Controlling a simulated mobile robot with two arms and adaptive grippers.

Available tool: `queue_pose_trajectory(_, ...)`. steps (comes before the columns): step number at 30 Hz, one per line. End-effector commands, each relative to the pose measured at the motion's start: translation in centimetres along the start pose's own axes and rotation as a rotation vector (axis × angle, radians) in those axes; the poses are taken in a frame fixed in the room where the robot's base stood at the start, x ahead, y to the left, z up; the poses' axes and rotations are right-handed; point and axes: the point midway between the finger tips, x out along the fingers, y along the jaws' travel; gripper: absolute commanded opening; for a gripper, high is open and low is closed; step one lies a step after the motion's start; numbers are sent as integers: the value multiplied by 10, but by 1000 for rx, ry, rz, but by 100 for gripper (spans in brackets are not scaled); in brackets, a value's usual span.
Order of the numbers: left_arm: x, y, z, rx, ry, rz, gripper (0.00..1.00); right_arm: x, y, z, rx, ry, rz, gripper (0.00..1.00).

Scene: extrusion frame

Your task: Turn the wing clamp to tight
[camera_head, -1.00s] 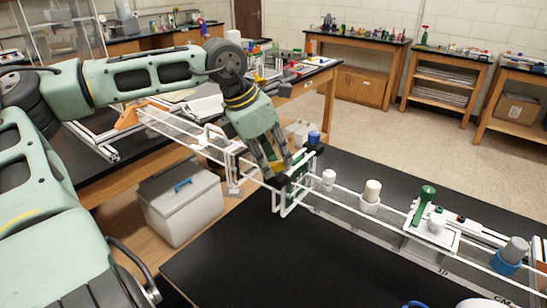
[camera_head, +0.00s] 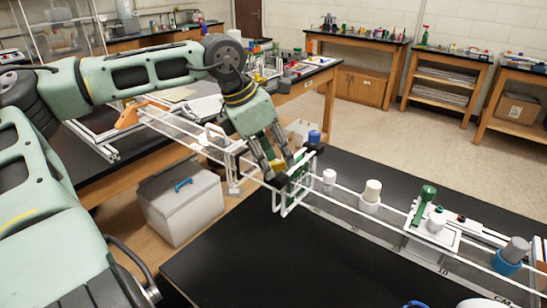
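A long white extrusion frame (camera_head: 335,215) runs across the view, from the back left to the front right over the dark tables. A dark green part (camera_head: 298,176) sits within a white bracket on this frame. I cannot make out clearly which part is the wing clamp. My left gripper (camera_head: 279,169) points down at the near left side of the green part and bracket. Its fingers look apart, with a small yellowish piece at the tips. Whether they touch or grip it is too small to tell. My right gripper is not in view.
White bottles (camera_head: 371,193), a green-handled part (camera_head: 427,193) and a blue-ringed cylinder (camera_head: 512,255) line the frame to the right. A cooler (camera_head: 181,205) stands below. The near black tabletop (camera_head: 290,265) is mostly clear.

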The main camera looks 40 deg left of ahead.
Motion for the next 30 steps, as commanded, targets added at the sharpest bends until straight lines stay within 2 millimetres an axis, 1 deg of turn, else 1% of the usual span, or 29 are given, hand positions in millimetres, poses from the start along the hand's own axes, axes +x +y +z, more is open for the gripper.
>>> queue_pose_trajectory(5, -34, 1, 2, 0, -7, 5, 31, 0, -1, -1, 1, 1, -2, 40)
queue_pose_trajectory(9, -65, 1, 1, 0, -6, 6, 31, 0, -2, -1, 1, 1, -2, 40)
queue_pose_trajectory(12, -84, 1, 1, 1, -5, 5, 31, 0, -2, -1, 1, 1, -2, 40)
queue_pose_trajectory(15, -98, 1, 0, 0, -3, 4, 31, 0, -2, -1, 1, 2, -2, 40)
queue_pose_trajectory(18, -108, 0, 0, 0, -3, 2, 31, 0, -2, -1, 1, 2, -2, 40)
queue_pose_trajectory(21, -112, 0, 0, 1, -1, 2, 31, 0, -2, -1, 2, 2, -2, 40)
queue_pose_trajectory(30, -113, 0, 0, 1, -2, 1, 31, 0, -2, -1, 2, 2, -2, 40)
